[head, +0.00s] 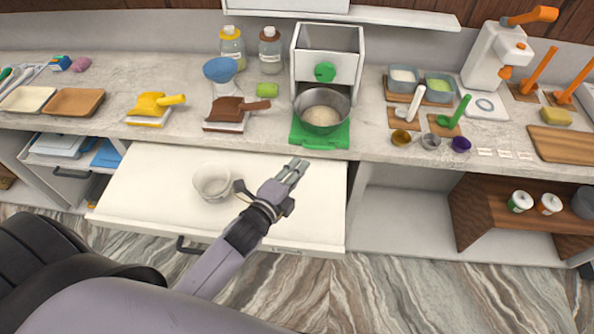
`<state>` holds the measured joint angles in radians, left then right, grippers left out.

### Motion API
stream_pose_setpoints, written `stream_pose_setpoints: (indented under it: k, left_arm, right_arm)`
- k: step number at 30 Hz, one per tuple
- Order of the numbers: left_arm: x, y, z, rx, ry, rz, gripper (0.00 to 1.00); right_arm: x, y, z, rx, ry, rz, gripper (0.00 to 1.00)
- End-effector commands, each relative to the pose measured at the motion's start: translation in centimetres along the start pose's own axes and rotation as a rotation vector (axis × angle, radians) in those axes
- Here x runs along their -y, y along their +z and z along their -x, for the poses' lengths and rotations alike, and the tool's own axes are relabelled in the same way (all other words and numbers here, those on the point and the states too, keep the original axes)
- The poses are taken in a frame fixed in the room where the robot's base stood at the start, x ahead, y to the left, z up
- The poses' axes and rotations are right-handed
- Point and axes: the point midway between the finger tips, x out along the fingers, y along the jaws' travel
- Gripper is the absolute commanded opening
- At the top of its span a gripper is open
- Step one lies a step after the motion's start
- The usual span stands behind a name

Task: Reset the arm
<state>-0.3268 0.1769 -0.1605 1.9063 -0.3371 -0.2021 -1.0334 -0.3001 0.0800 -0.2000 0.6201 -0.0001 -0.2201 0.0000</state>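My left arm comes in from the lower left and reaches over the open white drawer (140,190). My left gripper (294,168) is above the drawer's right part, its fingers pointing up and right toward the counter edge. The fingers look close together, but the view is too small to tell whether they are shut or slightly apart. I see nothing held in them. A white bowl (213,183) is in the drawer, left of the gripper and apart from its fingers. My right gripper is not in view.
On the counter above stands a green-and-white machine (325,75) with a metal bowl (322,110) on its green base. Scoops (155,103), jars (232,47) and trays (75,102) line the left. An open shelf (480,220) is right of the drawer. The marbled floor (380,290) is clear.

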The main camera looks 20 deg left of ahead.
Motion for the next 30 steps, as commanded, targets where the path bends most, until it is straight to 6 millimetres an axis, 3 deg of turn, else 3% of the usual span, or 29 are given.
stream_pose_setpoints:
  k: [12, 17, 20, 24, 30]
  left_arm:
    - [-0.1, 0.0, 0.0, 0.003, 0.005, 0.008, 0.2]
    - [-1.0, 0.8, 1.2, 0.064, 0.093, 0.155, 0.2]
    - [-2.4, 1.5, 3.3, 0.155, 0.212, 0.362, 0.2]
    - [-4.7, 1.8, 7.7, 0.323, 0.398, 0.686, 0.2]
    - [-6.8, 1.1, 13.3, 0.524, 0.58, 0.984, 0.2]
  right_arm:
    - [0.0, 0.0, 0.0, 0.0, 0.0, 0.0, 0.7]
    - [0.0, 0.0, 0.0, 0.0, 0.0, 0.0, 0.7]
    - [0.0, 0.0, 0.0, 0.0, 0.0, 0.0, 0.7]
    - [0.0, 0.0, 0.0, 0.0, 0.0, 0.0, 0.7]
    - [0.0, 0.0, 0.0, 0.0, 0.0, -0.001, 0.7]
